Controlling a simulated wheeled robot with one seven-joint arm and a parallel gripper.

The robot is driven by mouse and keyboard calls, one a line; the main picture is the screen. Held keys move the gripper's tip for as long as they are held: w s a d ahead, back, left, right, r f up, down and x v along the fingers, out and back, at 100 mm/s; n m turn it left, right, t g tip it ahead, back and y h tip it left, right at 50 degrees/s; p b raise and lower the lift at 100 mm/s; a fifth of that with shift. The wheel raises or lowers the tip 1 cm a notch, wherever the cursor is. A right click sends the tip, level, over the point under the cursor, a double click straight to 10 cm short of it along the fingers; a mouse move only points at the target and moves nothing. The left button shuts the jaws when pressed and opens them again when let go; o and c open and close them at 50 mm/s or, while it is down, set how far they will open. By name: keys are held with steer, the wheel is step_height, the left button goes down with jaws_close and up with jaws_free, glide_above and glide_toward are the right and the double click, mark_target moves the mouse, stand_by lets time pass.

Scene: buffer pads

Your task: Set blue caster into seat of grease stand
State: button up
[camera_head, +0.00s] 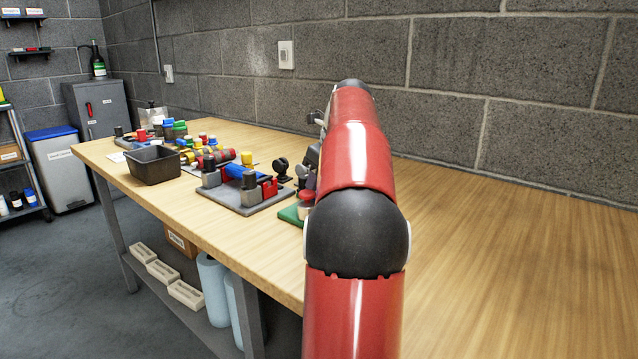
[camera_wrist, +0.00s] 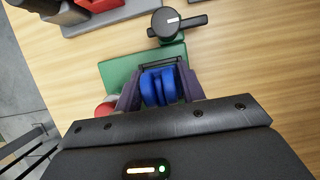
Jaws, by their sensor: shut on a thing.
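The blue caster (camera_wrist: 160,87) is between the two dark fingers of my gripper (camera_wrist: 158,92) in the wrist view, and the gripper is shut on it. Under and beyond it lies a green base plate (camera_wrist: 118,72), likely the grease stand; it also shows in the head view (camera_head: 289,214), mostly behind my arm. A red and white round part (camera_wrist: 105,108) sits at the plate's left side, partly covered by my gripper. The seat is hidden. I cannot tell whether the caster touches the stand. In the head view my arm hides the caster.
A black round part with a handle (camera_wrist: 176,24) stands just beyond the green plate. A grey fixture (camera_head: 245,198) with red and blue parts is to the left. A black bin (camera_head: 154,166) and several coloured parts are farther left. The bench's right side is clear.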

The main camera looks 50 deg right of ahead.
steer(key=shift+f, duration=0.4)
steer(key=o, duration=1.1)
steer(key=p+v, duration=0.1)
steer(key=v, duration=0.7)
steer(key=shift+p, duration=0.4)
steer(key=shift+w+f, duration=0.1)
steer(key=a+f+n, duration=0.1)
steer(key=a+n, duration=0.4)
steer(key=a, duration=0.2)
steer(key=a+f+n, duration=0.1)
steer(key=a+n, duration=0.4)
steer(key=a, duration=0.2)
steer(key=s+a+f+n, duration=0.1)
steer(key=a+n, duration=0.3)
steer(key=a, duration=0.4)
steer(key=shift+f+n, duration=0.2)
steer(key=shift+n, duration=0.2)
steer(key=s+a+f+n, duration=0.4)
steer(key=a+f+n, duration=0.1)
steer(key=n, duration=0.1)
steer(key=s+a+f+n, duration=0.5)
steer(key=n, duration=0.2)
steer(key=s+a+f+n+t, duration=0.1)
steer(key=s+a+f+n, duration=0.3)
steer(key=n, duration=0.3)
steer(key=shift+s+a+f, duration=0.25)
steer(key=shift+a+f, duration=0.5)
steer(key=shift+a, duration=0.05)
